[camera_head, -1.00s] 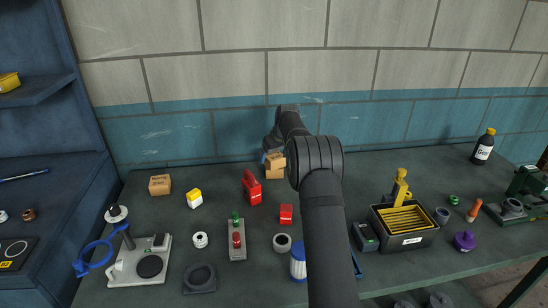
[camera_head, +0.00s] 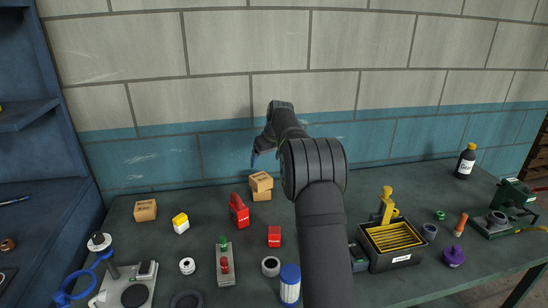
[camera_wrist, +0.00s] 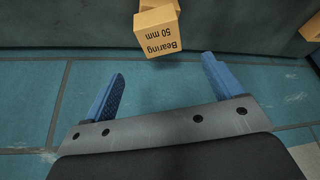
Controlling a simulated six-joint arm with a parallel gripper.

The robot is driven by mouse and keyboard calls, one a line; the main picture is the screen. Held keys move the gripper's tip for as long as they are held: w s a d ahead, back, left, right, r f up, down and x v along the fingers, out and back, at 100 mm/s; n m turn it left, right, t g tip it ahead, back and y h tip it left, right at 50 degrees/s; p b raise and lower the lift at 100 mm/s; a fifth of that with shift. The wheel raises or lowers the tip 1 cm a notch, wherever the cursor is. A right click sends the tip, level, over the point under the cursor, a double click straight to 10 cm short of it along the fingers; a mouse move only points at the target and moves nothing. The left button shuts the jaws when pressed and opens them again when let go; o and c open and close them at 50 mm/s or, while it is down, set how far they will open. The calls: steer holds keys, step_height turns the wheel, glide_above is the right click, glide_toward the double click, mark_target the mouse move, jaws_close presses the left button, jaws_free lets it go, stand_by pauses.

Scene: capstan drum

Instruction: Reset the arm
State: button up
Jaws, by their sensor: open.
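My gripper (camera_wrist: 163,82) is open and empty, its two blue fingers spread apart. In the head view a blue fingertip (camera_head: 254,160) shows at the end of my arm, just above and left of two stacked cardboard boxes. The upper box (camera_head: 261,181) sits turned on the lower box (camera_head: 263,196) near the wall. In the wrist view a box marked "Bearing 50 mm" (camera_wrist: 158,36) lies beyond the fingers, apart from them. My arm hides part of the bench in the middle.
A black bin (camera_head: 365,227), yellow-capped bottle (camera_head: 466,161) and green machine (camera_head: 510,205) stand right. The tiled wall (camera_head: 345,80) rises close behind the bench.

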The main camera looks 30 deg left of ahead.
mark_target(261, 177)
steer(key=x, duration=1.2)
steer(key=shift+a, duration=0.1)
step_height(261, 177, up, 2)
steer(key=shift+w+r, duration=0.1)
steer(key=shift+r, duration=0.75)
